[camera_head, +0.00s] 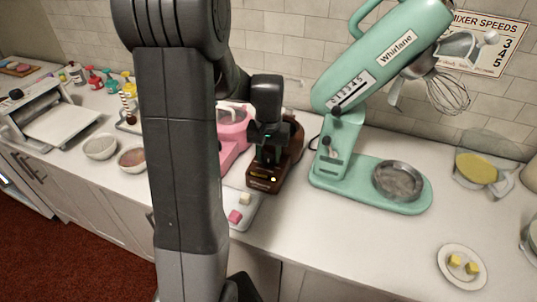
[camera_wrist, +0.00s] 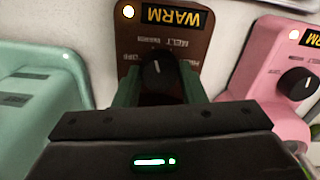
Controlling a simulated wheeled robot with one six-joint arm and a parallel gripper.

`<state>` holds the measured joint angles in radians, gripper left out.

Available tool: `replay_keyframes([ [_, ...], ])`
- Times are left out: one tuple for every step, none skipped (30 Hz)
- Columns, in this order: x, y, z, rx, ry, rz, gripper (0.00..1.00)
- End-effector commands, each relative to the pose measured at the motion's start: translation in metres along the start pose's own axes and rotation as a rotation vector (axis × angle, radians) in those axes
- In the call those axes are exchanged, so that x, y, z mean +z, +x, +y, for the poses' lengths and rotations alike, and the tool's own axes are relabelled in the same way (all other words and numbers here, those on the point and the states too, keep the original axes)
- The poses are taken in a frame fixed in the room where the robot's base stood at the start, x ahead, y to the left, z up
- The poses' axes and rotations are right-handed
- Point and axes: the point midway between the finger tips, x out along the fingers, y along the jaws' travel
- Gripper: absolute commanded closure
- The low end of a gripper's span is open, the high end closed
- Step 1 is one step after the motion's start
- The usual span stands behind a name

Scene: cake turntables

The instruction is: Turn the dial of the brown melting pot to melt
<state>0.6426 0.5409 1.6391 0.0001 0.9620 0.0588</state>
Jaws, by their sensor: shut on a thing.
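The brown melting pot (camera_head: 262,186) stands on the counter, left of the green mixer. In the wrist view its front panel (camera_wrist: 126,38) appears turned over, with a lit display (camera_wrist: 173,17) reading WARM. Below the display is the black dial (camera_wrist: 155,70) with a white pointer mark directed up in the picture, toward the small printed labels, among them MELT. My gripper (camera_wrist: 158,88) has its two green-tinted fingers on either side of the dial and is shut on it. In the head view my gripper (camera_head: 268,150) is at the pot's front, hiding much of it.
A pink melting pot (camera_wrist: 270,80) stands close beside the brown one. The green mixer (camera_head: 330,165) is close on its other side. A white tray (camera_head: 248,212) with small blocks lies in front. Bowls (camera_head: 100,146) stand at the left, a plate (camera_head: 462,284) at the right.

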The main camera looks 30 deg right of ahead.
Motion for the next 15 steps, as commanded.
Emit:
replay_keyframes([
  [-0.0004,0.0003,0.0000,0.000,0.031,0.002,0.86],
  [-0.0005,0.0004,0.0000,0.000,0.054,0.002,0.86],
  [-0.0005,0.0004,0.0000,0.000,0.085,0.002,0.86],
  [-0.0005,0.0005,0.0000,0.000,0.109,0.002,0.86],
  [-0.0005,0.0005,0.0000,0.000,0.135,0.002,0.86],
  [-0.0005,0.0005,0.0000,0.000,0.171,0.002,0.86],
  [-0.0005,0.0005,0.0000,0.000,0.198,0.002,0.86],
  [-0.0004,0.0005,0.0000,0.000,0.225,0.002,0.86],
  [-0.0004,0.0004,0.0000,0.000,0.262,0.002,0.86],
  [-0.0004,0.0004,0.0000,0.000,0.289,0.001,0.86],
  [-0.0003,0.0004,0.0000,0.000,0.317,0.001,0.86],
  [-0.0003,0.0003,0.0000,0.000,0.352,0.001,0.86],
  [-0.0003,0.0003,0.0000,0.000,0.379,0.001,0.86],
  [-0.0002,0.0002,0.0000,0.000,0.405,0.001,0.86],
  [-0.0002,0.0002,0.0000,0.000,0.439,0.001,0.86],
])
